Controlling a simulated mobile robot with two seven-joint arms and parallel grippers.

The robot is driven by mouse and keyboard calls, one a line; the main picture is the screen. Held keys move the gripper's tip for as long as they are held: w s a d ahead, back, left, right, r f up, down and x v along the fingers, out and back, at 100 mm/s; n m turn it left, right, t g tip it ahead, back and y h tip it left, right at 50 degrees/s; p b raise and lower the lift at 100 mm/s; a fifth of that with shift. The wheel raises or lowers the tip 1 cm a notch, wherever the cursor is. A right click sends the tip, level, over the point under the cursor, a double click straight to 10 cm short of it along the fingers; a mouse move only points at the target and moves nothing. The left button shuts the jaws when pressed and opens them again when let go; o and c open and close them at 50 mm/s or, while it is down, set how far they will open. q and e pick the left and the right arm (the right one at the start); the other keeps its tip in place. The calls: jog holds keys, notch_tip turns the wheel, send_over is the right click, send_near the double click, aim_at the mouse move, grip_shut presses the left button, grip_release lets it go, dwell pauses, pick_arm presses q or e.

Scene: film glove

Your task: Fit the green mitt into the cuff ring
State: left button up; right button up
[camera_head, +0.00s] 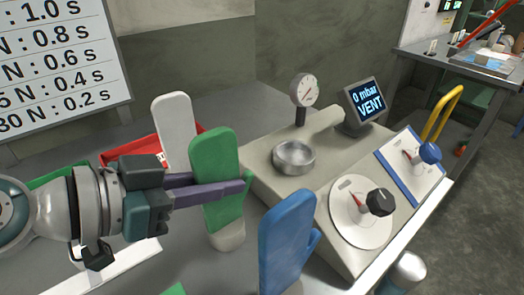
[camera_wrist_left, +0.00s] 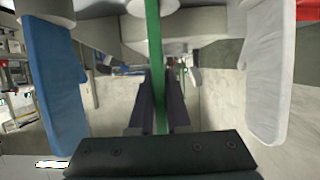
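The green mitt (camera_head: 213,155) stands upright, its lower end in or on a pale round base (camera_head: 228,237). My left gripper (camera_head: 215,190) reaches in from the left with its purple fingers on either side of the mitt. In the left wrist view the mitt is an edge-on green strip (camera_wrist_left: 156,65) filling the narrow gap between the fingers, so the gripper looks shut on it. The cuff ring appears to be the round metal ring (camera_head: 294,157) on top of the beige console, apart from the mitt. My right gripper is not in view.
A blue mitt (camera_head: 286,240) stands in front and a white mitt (camera_head: 175,130) behind. A red tray (camera_head: 130,149) lies at the back left. The console (camera_head: 272,184) carries a gauge (camera_head: 305,90), a display reading "0 mbar VENT" (camera_head: 367,103), a black-knob dial (camera_head: 361,212) and a blue-knobbed lever (camera_head: 430,153).

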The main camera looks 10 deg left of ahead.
pick_arm(q)
grip_shut()
jog(key=shift+r, duration=0.1)
dwell(1.0)
